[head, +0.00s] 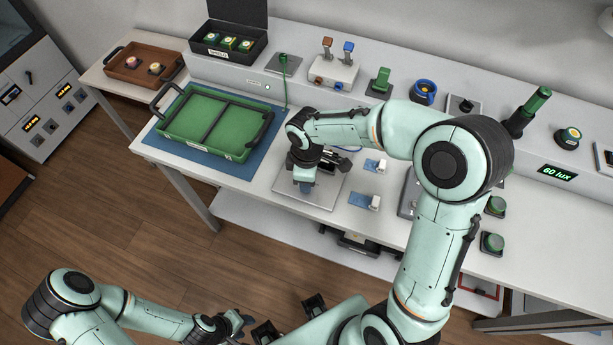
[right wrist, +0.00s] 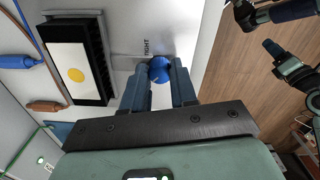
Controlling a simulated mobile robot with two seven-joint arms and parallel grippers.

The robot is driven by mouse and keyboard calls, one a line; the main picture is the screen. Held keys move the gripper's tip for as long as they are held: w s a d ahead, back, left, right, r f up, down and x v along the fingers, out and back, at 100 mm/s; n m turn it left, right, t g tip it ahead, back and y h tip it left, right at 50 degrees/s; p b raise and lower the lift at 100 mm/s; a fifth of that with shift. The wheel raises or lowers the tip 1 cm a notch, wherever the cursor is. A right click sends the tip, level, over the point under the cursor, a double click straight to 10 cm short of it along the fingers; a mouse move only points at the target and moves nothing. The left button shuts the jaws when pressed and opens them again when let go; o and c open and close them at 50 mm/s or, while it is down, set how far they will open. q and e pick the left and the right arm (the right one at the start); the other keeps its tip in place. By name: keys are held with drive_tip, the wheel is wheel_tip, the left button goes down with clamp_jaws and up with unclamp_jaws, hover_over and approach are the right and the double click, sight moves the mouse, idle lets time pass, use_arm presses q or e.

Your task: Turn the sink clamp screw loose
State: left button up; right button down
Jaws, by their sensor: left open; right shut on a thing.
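The sink clamp screw has a round blue knob (right wrist: 160,70) beside a plate marked with "TIGHT" lettering. My right gripper (right wrist: 159,88) is shut on this knob, one finger on each side. In the head view the right gripper (head: 306,186) points down over a grey plate (head: 333,196), and the arm and wrist hide the knob. A black finned heat sink (right wrist: 102,50) with a white LED board and yellow disc (right wrist: 76,75) lies beside the knob in the right wrist view. My left gripper (head: 238,322) is open and empty, low over the floor in front of the bench.
A green tray (head: 254,144) sits on a blue mat (head: 156,147) left of the plate. Small blue-and-white blocks (head: 365,201) stand to its right. Orange (right wrist: 48,106) and blue (right wrist: 20,62) plugs on cables lie near the heat sink. Open floor lies in front.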

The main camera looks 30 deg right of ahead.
use_arm(q)
drive_tip(key=shift+r, duration=0.1)
use_arm(e)
drive_tip(key=shift+n, duration=0.4)
drive_tip(key=c, duration=0.9)
unclamp_jaws()
use_arm(q)
drive_tip(key=shift+w+r+p, duration=0.7)
drive_tip(key=shift+r+p, duration=0.1)
drive_tip(key=shift+r, duration=0.2)
use_arm(e)
wheel_tip(320, 180, up, 14)
drive_tip(key=shift+f, duration=0.25)
use_arm(q)
drive_tip(key=shift+s, duration=0.1)
use_arm(e)
drive_tip(key=shift+f, duration=0.1)
